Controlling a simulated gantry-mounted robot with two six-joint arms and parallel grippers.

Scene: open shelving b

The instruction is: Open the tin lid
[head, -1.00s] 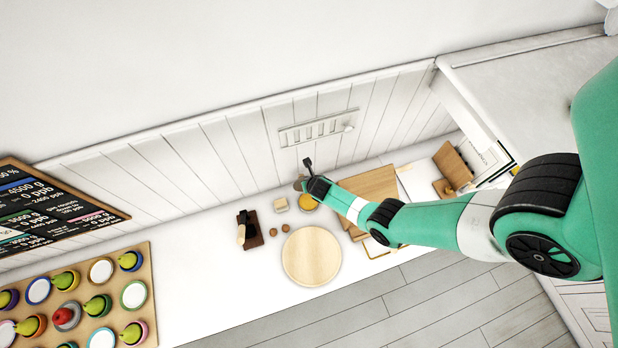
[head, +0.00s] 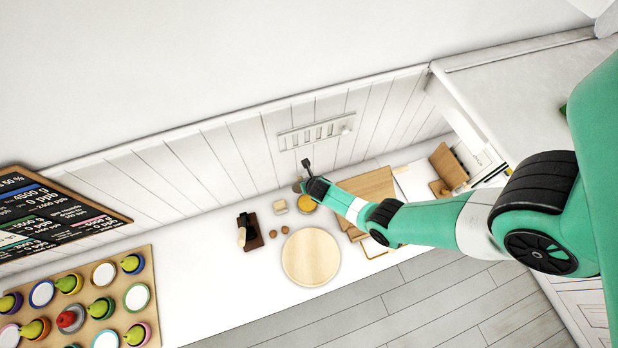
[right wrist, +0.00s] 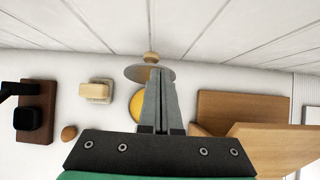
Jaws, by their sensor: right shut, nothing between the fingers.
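A round grey lid (right wrist: 138,73) with a wooden knob (right wrist: 150,57) shows at the fingertips of my right gripper (right wrist: 157,74) in the right wrist view. The lid looks raised or tilted; part of it is behind the fingers. A round yellow-orange thing (right wrist: 136,106), seemingly the open top of the tin, lies below it and is partly hidden by the fingers. It also shows in the head view (head: 306,204), beside the wrist. My right gripper is shut and empty. I cannot tell whether the fingers touch the lid. My left gripper is out of view.
A small pale box (head: 279,207), two brown balls (head: 285,230) and a dark wooden block (head: 250,232) lie to the left. A round wooden board (head: 310,258) is in front; rectangular boards (head: 368,187) are to the right. A panelled wall (head: 225,155) rises behind.

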